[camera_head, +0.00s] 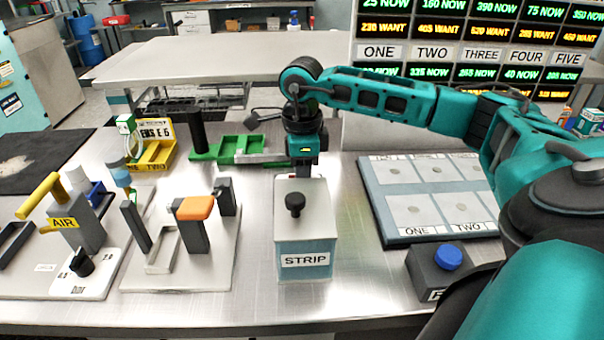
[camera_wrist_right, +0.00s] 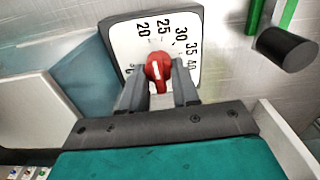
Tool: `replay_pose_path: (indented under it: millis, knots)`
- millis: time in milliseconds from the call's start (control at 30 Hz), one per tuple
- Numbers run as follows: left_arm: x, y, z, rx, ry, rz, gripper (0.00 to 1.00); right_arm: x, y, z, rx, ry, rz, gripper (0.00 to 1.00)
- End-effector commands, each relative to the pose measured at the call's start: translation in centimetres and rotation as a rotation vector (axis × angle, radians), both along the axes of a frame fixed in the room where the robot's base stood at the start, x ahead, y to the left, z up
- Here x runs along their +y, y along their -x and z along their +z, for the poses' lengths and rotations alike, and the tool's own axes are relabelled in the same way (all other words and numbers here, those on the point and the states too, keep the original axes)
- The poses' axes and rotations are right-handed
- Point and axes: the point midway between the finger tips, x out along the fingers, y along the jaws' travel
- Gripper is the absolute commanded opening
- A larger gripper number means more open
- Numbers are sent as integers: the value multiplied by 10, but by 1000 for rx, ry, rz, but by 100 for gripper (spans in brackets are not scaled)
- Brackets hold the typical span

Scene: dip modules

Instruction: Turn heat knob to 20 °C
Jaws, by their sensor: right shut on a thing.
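The red heat knob (camera_wrist_right: 158,70) sits on a white dial plate (camera_wrist_right: 128,44) in the right wrist view. The dial numbers 20, 25, 30, 35 and 40 run clockwise around its upper side; the lower left number is partly hidden. A short white mark on the knob points up and slightly left, roughly between 20 and 25. My right gripper (camera_wrist_right: 158,88) is shut on the knob, one finger at each side. In the head view my right gripper (camera_head: 303,168) reaches down behind the STRIP box (camera_head: 305,258), and the knob is hidden there. My left gripper is in neither view.
The STRIP box with a black knob (camera_head: 295,202) stands in front of my right gripper. A green tray (camera_head: 228,146) lies to its left and a panel with grey pads (camera_head: 378,217) to its right. A dark cylinder (camera_wrist_right: 287,48) is right of the dial.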

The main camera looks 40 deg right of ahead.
Motion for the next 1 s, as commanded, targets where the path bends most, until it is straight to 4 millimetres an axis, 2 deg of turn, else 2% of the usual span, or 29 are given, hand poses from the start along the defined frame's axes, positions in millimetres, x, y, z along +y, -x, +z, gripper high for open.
replay_pose_path:
  millis: [167, 500, 800, 833, 1000]
  knots:
    - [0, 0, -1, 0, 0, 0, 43, 0, 0, 0, -1, -1, 13, 0]
    - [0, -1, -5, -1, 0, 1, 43, -1, -1, 0, 0, 0, 222, 0]
    - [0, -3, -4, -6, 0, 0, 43, -1, -1, 1, -1, 0, 238, 0]
    - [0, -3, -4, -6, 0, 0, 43, -1, -1, 1, -1, 0, 238, 31]
    - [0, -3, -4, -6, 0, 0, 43, -1, -1, 1, -1, 0, 236, 48]
